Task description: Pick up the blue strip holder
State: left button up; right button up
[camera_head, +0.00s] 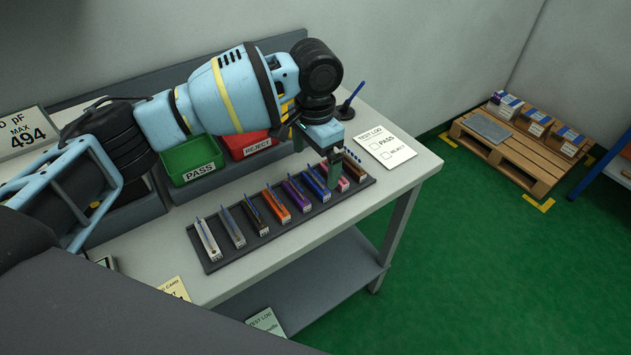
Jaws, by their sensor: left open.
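The blue strip holder (317,185) stands in a dark rack (222,262) on the grey bench, between a purple holder (297,194) and a pinkish-red one (342,184). My left gripper (318,160) reaches in from the left and points down over the right part of the rack. It is open, with one finger close to the right of the blue holder. The wrist hides the area behind the holder, and I cannot tell whether the finger touches it. My right gripper is not in view.
A green PASS bin (196,160) and red REJECT bin (246,143) stand behind. A test log card (385,147) lies right. A pallet (520,154) stands on the floor.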

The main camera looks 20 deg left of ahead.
aim_at(315, 171)
pick_arm(q)
jog(key=shift+w+a+f, duration=0.1)
jog(key=shift+w+f, duration=0.05)
jog(key=shift+f, duration=0.7)
jog(key=shift+w+f, duration=0.15)
jog(key=shift+f, duration=1.1)
jog(key=shift+w+f, duration=0.1)
jog(key=shift+f, duration=1.15)
jog(key=c, duration=0.9)
jog(key=shift+r, duration=0.1)
jog(key=shift+c, duration=0.2)
notch_tip(315, 171, up, 10)
jog(key=shift+f, duration=0.1)
